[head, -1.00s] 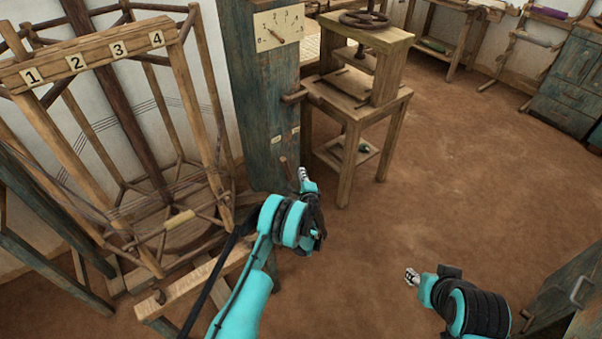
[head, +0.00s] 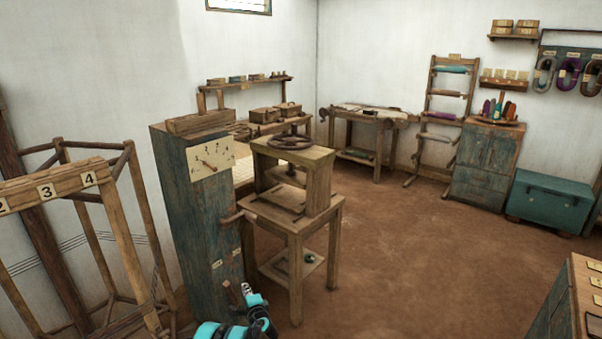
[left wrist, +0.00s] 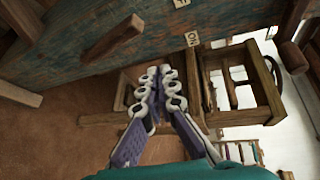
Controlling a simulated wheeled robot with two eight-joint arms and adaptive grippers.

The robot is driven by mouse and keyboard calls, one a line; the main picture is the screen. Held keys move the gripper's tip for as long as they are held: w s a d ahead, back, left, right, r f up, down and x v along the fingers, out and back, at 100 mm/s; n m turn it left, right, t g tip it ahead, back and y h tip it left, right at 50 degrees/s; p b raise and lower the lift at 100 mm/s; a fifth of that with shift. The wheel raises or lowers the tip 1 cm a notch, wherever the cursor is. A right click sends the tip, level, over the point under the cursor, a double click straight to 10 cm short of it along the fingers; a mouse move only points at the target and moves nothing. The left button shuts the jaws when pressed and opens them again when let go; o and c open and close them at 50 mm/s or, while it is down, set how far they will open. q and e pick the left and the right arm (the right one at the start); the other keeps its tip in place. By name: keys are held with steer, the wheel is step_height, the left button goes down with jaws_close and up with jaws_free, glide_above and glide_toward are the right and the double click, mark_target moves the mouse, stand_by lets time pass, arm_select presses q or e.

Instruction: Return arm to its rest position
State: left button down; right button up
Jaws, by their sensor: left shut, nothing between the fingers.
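The fingertips point toward the cabinet's side, where an ON label (left wrist: 192,39) shows in the wrist view; I cannot tell the exact gap. My right gripper is outside both current views.
A numbered wooden frame (head: 62,184) stands at the left. A wooden press (head: 290,218) stands right of the cabinet. Shelves and a teal chest (head: 548,203) line the far wall. A cabinet (head: 566,308) is at lower right. The brown floor (head: 420,270) between is clear.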

arm_select(q)
steer(key=s+a+r+n+g, duration=0.1)
steer(key=s+r+n, duration=0.15)
steer(key=r, duration=0.45)
steer(key=s+a+r+n+g, duration=0.1)
steer(key=s+r+n, duration=0.1)
steer(key=s+r, duration=0.35)
steer(key=s+r+n+g+h, duration=0.2)
steer(key=s+r+n, duration=0.2)
steer(key=s+r, duration=0.6)
steer(key=s+d+f+n+g+h, duration=0.1)
steer(key=s+d+n+h, duration=0.1)
steer(key=s, duration=1.3)
steer(key=s+d+f+n+g+h, duration=0.1)
steer(key=s+d+n, duration=0.3)
steer(key=s, duration=1.1)
steer(key=shift+s+d+g+h, duration=0.15)
steer(key=shift+d+g+h, duration=0.3)
steer(key=shift+h, duration=0.35)
